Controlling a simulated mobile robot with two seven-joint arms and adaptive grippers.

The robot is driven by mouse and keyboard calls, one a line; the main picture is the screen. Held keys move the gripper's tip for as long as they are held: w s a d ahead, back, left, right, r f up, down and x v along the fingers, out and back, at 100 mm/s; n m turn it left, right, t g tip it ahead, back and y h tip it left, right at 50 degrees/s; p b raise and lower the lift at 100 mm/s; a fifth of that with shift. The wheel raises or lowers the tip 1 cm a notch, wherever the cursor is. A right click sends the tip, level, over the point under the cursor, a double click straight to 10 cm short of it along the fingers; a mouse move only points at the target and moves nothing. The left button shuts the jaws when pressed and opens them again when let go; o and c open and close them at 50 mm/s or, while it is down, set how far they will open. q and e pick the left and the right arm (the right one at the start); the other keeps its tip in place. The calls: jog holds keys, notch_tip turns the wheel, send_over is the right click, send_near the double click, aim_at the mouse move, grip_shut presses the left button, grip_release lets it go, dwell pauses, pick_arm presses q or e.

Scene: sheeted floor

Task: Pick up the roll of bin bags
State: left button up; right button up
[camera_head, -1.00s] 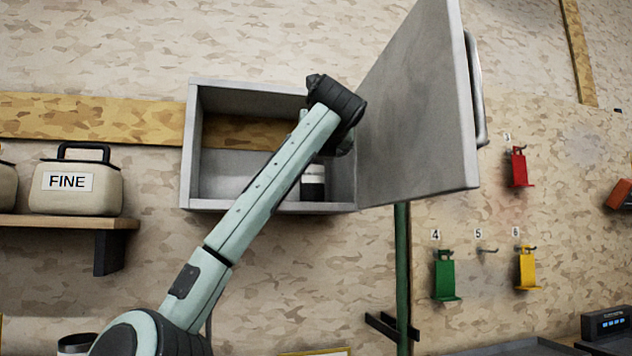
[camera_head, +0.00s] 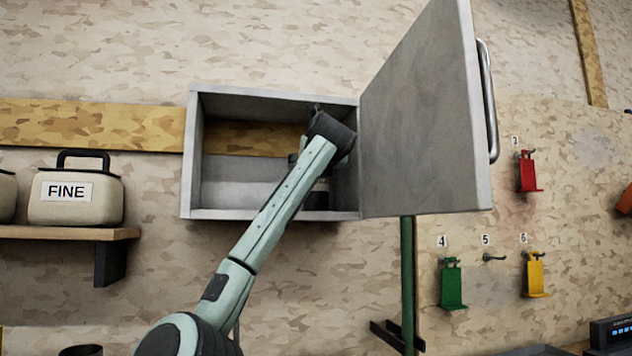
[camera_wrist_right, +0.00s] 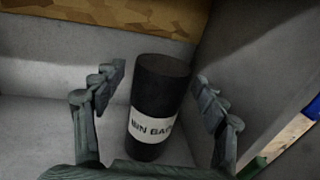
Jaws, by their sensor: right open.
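The roll of bin bags is a black cylinder with a white label. It stands near the right inner wall of the open wall cabinet (camera_head: 188,165), and only its lower part (camera_head: 317,200) shows in the head view, behind my right arm. In the right wrist view the roll (camera_wrist_right: 160,95) stands between the two fingers of my right gripper (camera_wrist_right: 159,75). The gripper is open, with a visible gap on each side of the roll. In the head view the fingers are mostly hidden behind the wrist. My left gripper is not in view.
The cabinet door (camera_head: 420,120) stands open to the right, close to my wrist. The cabinet's side walls and floor surround the gripper; its left half is empty. A "FINE" container (camera_head: 75,195) sits on a shelf at left.

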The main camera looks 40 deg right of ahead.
jog(key=shift+c, duration=0.2)
jog(key=c, duration=1.4)
jog(key=shift+c, duration=0.3)
jog(key=shift+a+r, duration=0.1)
jog(key=shift+r, duration=0.05)
